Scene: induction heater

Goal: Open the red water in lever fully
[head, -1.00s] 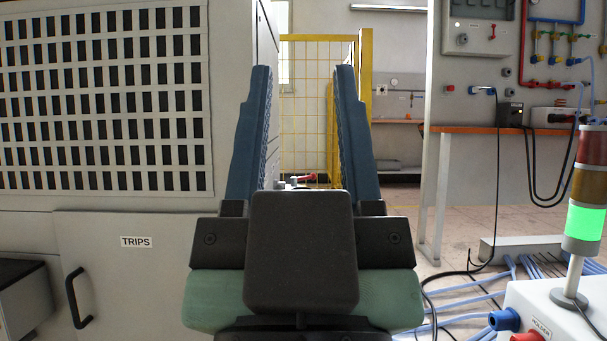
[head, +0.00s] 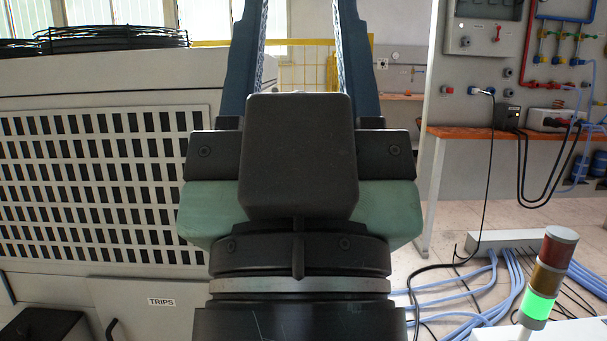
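My gripper (head: 302,45) is in the middle of the head view, pointing away from me, with its two blue fingers wide apart and nothing seen between them. The fingertips run past the top edge. I cannot make out a red water in lever with certainty. The small red lever seen low between the fingers earlier does not show now; my gripper's body covers that area. On the grey wall panel at the right, red pipes (head: 527,58) and blue pipes (head: 562,18) meet several small coloured valves (head: 567,36). My gripper is well apart from them in the picture.
A grey cabinet (head: 60,90) with a slotted grille and a TRIPS label fills the left. A yellow mesh fence (head: 305,70) stands behind. At right are an orange-edged bench (head: 460,132), floor cables (head: 510,280) and a signal tower (head: 547,278) lit green.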

